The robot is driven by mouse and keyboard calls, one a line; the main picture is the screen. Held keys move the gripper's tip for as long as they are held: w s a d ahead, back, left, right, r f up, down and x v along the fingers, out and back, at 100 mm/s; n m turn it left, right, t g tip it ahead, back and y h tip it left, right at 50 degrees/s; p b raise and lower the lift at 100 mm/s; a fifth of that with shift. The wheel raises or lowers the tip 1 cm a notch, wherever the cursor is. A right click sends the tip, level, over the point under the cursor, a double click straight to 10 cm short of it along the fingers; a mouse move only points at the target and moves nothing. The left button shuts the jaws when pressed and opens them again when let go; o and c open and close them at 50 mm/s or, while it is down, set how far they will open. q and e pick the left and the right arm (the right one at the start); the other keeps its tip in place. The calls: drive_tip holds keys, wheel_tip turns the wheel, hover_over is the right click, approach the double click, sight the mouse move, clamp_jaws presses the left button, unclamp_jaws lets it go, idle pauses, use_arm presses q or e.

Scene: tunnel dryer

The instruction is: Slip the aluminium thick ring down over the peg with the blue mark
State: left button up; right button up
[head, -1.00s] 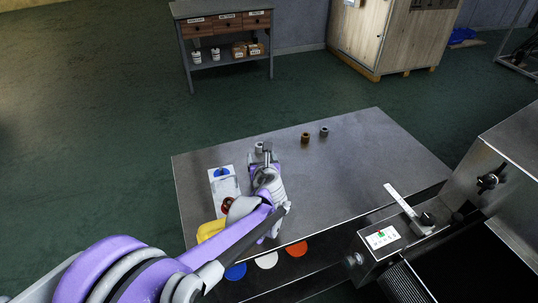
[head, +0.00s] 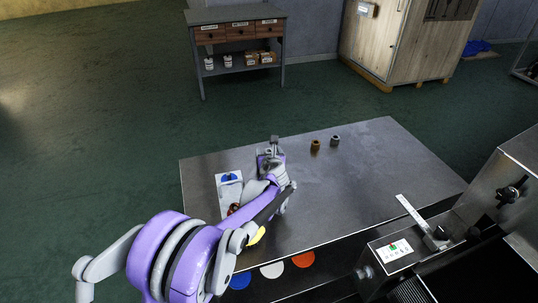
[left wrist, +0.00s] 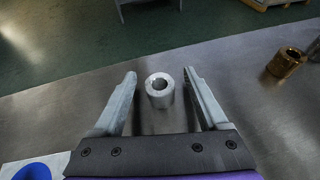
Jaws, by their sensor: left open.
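The aluminium thick ring (left wrist: 159,90) stands upright on the metal table between the two fingers of my left gripper (left wrist: 160,84), in the left wrist view. The fingers are open with a gap on both sides of the ring. In the head view my left gripper (head: 273,147) is over the table's far left part and partly hides the ring. A white board (head: 223,196) with a blue mark (head: 229,177) lies to its left. The blue mark also shows at the lower left of the left wrist view (left wrist: 32,172). I cannot make out its peg clearly. My right gripper is out of view.
A brown ring (head: 315,145) and a darker grey ring (head: 335,140) stand to the right of my gripper. A yellow object (head: 257,236) is partly behind my arm. A machine with a control panel (head: 394,251) borders the front right. The table's right half is clear.

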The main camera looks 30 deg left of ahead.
use_arm(q)
clamp_jaws()
drive_tip(key=shift+r, duration=0.1)
idle(0.3)
